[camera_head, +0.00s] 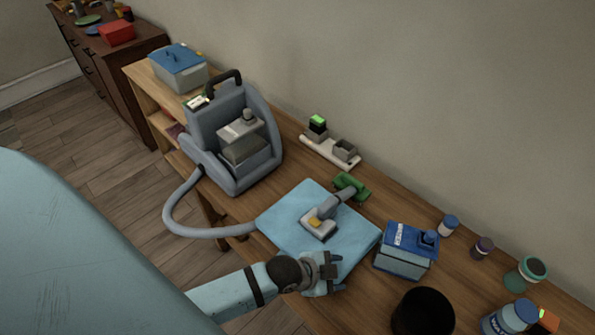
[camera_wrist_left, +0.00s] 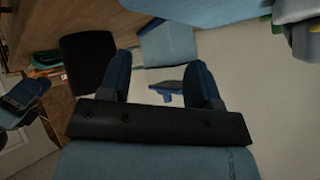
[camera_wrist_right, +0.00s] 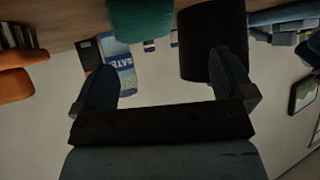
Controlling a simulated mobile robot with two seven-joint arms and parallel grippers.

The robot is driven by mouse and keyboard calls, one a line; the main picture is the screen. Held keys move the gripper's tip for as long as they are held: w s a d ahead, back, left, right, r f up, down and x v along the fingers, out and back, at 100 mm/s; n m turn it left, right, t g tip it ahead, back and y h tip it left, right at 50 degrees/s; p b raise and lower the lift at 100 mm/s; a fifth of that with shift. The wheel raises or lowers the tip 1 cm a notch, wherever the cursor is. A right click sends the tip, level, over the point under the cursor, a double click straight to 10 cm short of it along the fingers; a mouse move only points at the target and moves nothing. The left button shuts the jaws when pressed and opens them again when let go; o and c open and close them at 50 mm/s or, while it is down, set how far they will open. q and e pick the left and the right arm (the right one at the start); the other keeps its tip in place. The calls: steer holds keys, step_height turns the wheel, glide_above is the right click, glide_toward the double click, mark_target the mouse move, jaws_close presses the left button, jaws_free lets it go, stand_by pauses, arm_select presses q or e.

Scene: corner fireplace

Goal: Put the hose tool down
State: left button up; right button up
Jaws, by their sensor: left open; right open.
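The hose tool (camera_head: 318,226), a grey head with a yellow patch and a darker handle, lies on the light blue mat (camera_head: 290,215) on the wooden bench. Its handle end points toward a green bracket (camera_head: 350,187) at the mat's back edge; I cannot tell whether they touch. My left gripper (camera_head: 332,272) is over the mat's front corner, apart from the tool. Its fingers stand apart and empty in the left wrist view (camera_wrist_left: 161,78). My right gripper (camera_wrist_right: 164,72) is open and empty in the right wrist view, and outside the head view.
A grey machine (camera_head: 235,140) stands left of the mat; its hose (camera_head: 180,215) loops off the bench front and reaches the mat's left edge. A blue-and-grey box (camera_head: 405,252), a black bin (camera_head: 423,312) and several jars crowd the right. A white strip (camera_head: 330,152) lies behind.

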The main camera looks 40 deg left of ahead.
arm_select(q)
steer(key=s+a+f+n+t+y, duration=0.1)
steer(key=s+a+n+t+y, duration=0.1)
steer(key=s+a+n, duration=0.3)
steer(key=s+n, duration=0.2)
steer(key=n, duration=0.1)
steer(key=shift+s+a+f+n, duration=0.15)
steer(key=shift+s+f+n, duration=0.15)
steer(key=shift+s+f, duration=0.1)
